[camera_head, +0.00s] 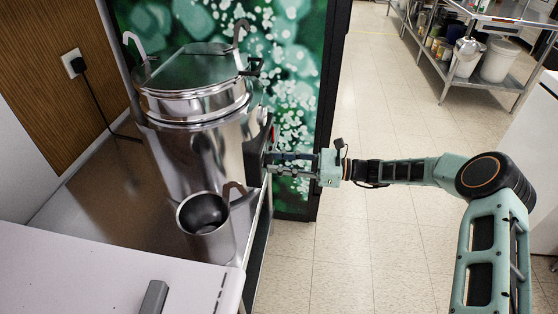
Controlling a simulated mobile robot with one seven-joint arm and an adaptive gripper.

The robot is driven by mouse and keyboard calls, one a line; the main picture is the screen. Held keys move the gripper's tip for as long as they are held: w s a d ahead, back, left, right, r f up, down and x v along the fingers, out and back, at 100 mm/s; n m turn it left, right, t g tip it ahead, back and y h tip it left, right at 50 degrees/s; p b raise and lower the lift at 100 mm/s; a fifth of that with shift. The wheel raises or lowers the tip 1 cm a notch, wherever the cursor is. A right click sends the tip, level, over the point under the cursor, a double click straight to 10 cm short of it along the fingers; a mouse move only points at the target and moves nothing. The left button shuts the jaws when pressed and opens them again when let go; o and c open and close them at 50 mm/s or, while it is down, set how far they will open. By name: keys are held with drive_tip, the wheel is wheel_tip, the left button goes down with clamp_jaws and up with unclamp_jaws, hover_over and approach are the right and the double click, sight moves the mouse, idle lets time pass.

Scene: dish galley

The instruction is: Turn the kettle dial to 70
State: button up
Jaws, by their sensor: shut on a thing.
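A tall shiny metal kettle (195,150) with a lid and two upright handles stands on the counter (110,210) at the left. My gripper (270,160) reaches in from the right at the kettle's right side. Its fingertips are at the kettle's side, where a small dark and red part (270,133) shows just above them. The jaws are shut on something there. The dial and its marks are hidden behind the fingers, so its setting cannot be read.
A metal mug (204,214) stands on the counter in front of the kettle. A black plug (78,65) and cord run along the wall. A dark-edged green panel (300,80) stands behind. A steel rack (480,50) with buckets is far right. The tiled floor (380,260) is clear.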

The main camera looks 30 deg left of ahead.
drive_tip(key=shift+m, duration=0.5)
drive_tip(key=o, duration=1.1)
drive_tip(key=shift+o, duration=0.2)
drive_tip(key=v, duration=1.2)
drive_tip(key=shift+s, duration=0.1)
